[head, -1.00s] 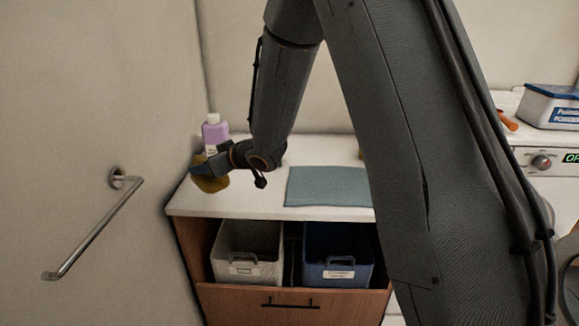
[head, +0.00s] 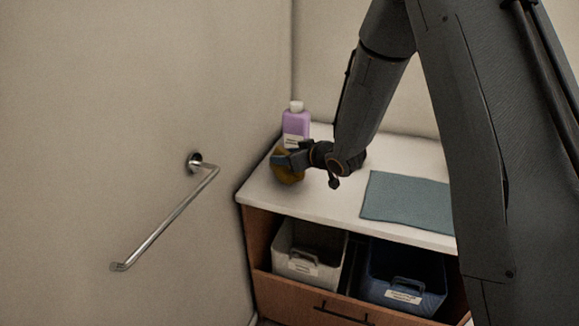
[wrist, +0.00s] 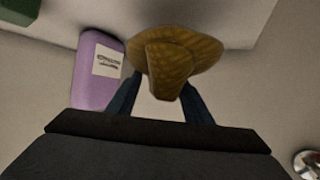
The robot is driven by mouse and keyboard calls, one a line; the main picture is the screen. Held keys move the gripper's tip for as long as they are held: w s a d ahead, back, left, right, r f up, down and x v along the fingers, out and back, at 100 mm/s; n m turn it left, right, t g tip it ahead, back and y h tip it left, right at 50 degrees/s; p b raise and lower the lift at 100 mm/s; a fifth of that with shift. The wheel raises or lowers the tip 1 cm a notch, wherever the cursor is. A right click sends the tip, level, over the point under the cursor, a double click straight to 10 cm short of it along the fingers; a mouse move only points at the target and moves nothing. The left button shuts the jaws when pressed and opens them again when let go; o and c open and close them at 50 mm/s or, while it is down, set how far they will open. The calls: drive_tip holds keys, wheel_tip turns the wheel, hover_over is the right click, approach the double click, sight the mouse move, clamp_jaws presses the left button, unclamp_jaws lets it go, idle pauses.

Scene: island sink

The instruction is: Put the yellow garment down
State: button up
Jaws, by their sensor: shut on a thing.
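The yellow garment (head: 290,176) is a bunched mustard-coloured cloth at the left end of the white counter. My gripper (head: 280,161) is shut on it. In the wrist view the garment (wrist: 180,55) bulges out between and beyond the dark blue fingers (wrist: 160,100). The cloth shows over the counter's left part, close to the purple bottle. I cannot tell whether its lower side touches the counter. Part of the garment is hidden behind my gripper in the head view.
A purple bottle (head: 296,122) with a white cap stands behind the garment. A blue-grey mat (head: 408,201) lies to the right on the counter (head: 330,205). Below, an open drawer holds a white bin (head: 305,252) and a blue bin (head: 402,278). A metal wall bar (head: 170,220) is at left.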

drive_tip(key=shift+f+p, duration=0.6)
drive_tip(key=shift+f, duration=1.65)
drive_tip(key=o, duration=1.1)
drive_tip(key=shift+s, duration=0.1)
drive_tip(key=b+v, duration=0.2)
drive_tip(key=v, duration=1)
drive_tip(key=shift+b, duration=0.35)
